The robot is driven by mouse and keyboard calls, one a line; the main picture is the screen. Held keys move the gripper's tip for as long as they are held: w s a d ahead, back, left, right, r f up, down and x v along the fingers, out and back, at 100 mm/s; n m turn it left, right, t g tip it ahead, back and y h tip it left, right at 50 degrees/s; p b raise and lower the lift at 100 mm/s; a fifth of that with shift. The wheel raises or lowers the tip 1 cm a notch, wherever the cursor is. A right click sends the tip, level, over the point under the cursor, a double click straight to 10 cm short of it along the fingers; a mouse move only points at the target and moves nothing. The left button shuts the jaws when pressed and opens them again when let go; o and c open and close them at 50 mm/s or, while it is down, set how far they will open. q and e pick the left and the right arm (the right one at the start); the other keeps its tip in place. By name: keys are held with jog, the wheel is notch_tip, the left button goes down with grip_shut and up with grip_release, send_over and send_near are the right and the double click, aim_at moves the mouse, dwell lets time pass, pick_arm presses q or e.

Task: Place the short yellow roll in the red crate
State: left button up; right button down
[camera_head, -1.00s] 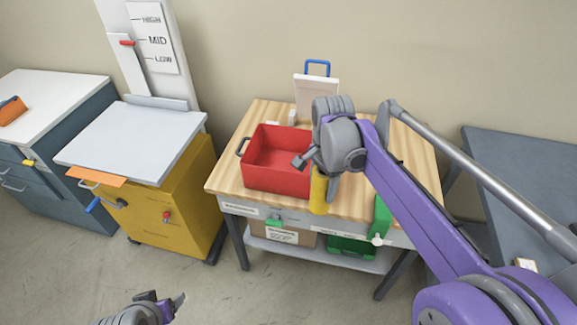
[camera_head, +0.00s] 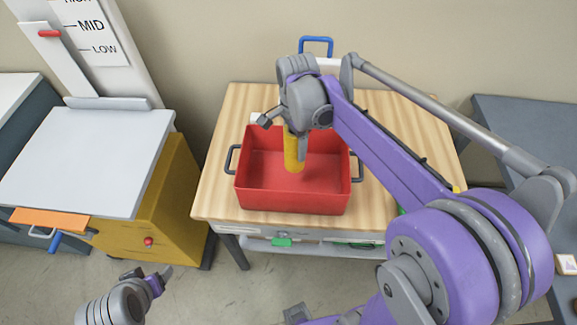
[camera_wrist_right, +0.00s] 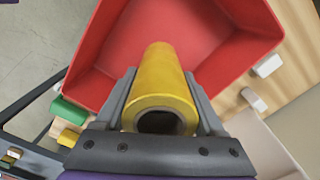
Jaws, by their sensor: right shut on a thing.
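The red crate (camera_head: 262,195) stands on the wooden table, empty apart from what hangs over it. The short yellow roll (camera_head: 294,150) is upright in my right gripper (camera_head: 296,130), over the crate's inside. In the right wrist view the roll (camera_wrist_right: 160,85) sits between both fingers of my right gripper (camera_wrist_right: 160,100), its hollow end facing the camera and the red crate (camera_wrist_right: 215,45) beyond it. Whether the roll's lower end touches the crate floor I cannot tell. My left gripper (camera_head: 160,280) is at the lower left, empty, away from the table; its finger gap is not clear.
The wooden table (camera_head: 215,190) has free room left and right of the crate. A yellow cabinet (camera_head: 165,215) with a grey top and a lever panel stands at left. A dark grey table (camera_head: 510,120) is at right. Small white blocks (camera_wrist_right: 268,65) lie beside the crate.

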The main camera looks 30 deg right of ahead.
aim_at(294, 164)
notch_tip(294, 164, down, 8)
jog(key=shift+f, duration=0.2)
dwell(0.3)
jog(key=shift+f, duration=0.2)
grip_release()
jog(key=shift+r, duration=0.25)
notch_tip(294, 164, up, 12)
jog(key=shift+p, duration=0.35)
